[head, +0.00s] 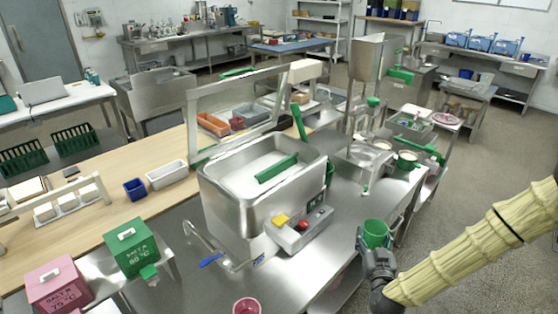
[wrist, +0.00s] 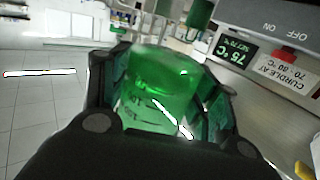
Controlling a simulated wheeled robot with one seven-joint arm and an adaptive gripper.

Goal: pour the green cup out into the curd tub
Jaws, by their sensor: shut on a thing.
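The green cup (head: 376,232) is in my gripper (head: 376,252), at the front right of the steel bench. It looks about upright, with its open top facing up; its contents cannot be made out. In the wrist view the green cup (wrist: 160,85) sits between the two fingers, which are shut on it. The only large tub near it is a square steel tub (head: 240,207) with white contents and a green paddle, left of my gripper. I cannot tell for sure that this is the curd tub. The cup is apart from it, to its right.
A framed clear panel (head: 238,110) stands behind the tub. A pink cup (head: 247,306) is at the front edge. Steel bench lies bare right of the tub.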

